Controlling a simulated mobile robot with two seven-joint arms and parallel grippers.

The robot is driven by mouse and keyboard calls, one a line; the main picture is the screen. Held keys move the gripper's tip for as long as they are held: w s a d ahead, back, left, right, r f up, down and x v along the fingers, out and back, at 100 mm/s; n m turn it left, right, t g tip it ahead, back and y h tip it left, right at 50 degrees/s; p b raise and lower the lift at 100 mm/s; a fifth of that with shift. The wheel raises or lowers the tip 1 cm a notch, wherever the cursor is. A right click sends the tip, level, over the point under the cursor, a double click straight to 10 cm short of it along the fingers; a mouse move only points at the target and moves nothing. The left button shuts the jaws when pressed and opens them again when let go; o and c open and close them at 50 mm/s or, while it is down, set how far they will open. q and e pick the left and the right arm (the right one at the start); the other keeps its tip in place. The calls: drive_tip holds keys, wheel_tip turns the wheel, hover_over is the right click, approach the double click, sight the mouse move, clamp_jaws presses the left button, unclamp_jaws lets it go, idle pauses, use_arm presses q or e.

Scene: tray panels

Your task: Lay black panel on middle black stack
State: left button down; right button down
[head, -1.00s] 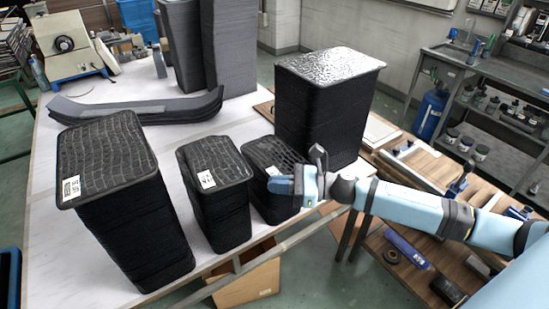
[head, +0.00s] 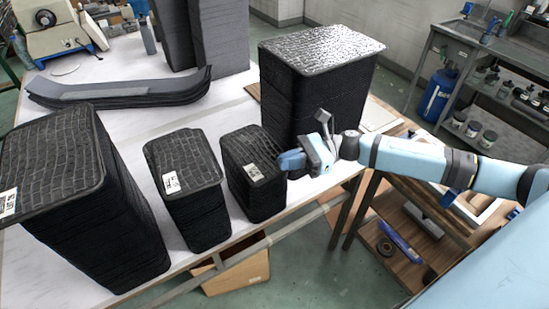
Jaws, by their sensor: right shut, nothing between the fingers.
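Three black panel stacks with woven-looking tops stand in a row on the white table. The left stack (head: 50,160) is large, the middle stack (head: 183,168) is narrower, and the right stack (head: 250,148) is the smallest in the row. Each has a small white label on top. A taller black stack (head: 320,48) with a shiny, crinkled top stands behind on the right. My right gripper (head: 288,163) is shut and empty at the right edge of the smallest stack; I cannot tell whether it touches. No separate loose panel shows. My left gripper is not in view.
Curved dark strips (head: 120,92) lie behind the row, with tall grey stacks (head: 222,35) at the back. A wooden workbench (head: 410,250) with tools stands right of the table. A cardboard box (head: 235,273) sits below the front edge.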

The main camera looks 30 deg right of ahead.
drive_tip(key=p+x, duration=0.4)
drive_tip(key=x, duration=0.8)
drive_tip(key=shift+p, duration=0.3)
drive_tip(key=shift+w+a, duration=0.1)
drive_tip(key=shift+b+x, duration=0.8)
drive_tip(key=shift+x, duration=0.35)
